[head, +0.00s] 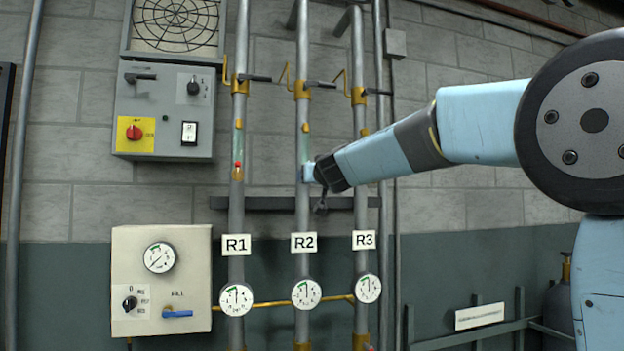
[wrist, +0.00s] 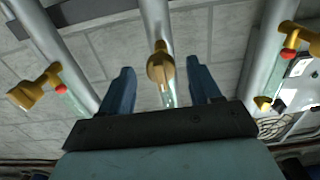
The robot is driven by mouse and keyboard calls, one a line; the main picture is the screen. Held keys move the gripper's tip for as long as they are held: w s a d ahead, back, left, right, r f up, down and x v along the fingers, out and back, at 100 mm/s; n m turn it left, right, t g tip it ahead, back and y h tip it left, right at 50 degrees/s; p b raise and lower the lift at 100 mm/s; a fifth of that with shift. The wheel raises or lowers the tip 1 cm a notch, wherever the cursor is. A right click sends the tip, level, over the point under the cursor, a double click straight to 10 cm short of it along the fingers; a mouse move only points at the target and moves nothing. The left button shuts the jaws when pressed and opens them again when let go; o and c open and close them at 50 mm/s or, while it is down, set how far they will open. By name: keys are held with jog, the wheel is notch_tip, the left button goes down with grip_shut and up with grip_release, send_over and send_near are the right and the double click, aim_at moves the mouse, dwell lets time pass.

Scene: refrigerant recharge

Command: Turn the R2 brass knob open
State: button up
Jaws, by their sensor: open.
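The R2 pipe (head: 303,130) is the middle of three grey pipes, with a white R2 label (head: 304,242) below my gripper. My gripper (head: 308,173) is at this pipe in the head view and covers its brass knob there. In the wrist view the brass knob (wrist: 160,68) sits on the middle pipe (wrist: 156,22), between my two dark blue fingers. The fingers are open, one on each side of the knob, with a visible gap on both sides. A greenish sight glass shows just below the knob in the wrist view.
Pipes R1 (head: 237,205) and R3 (head: 361,205) run close on either side. R1's brass knob (head: 238,174) has a red part. A dark horizontal rail (head: 265,203) crosses near the pipes. Gauges hang below; a control box (head: 165,110) is at left.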

jog(key=shift+x, duration=1.5)
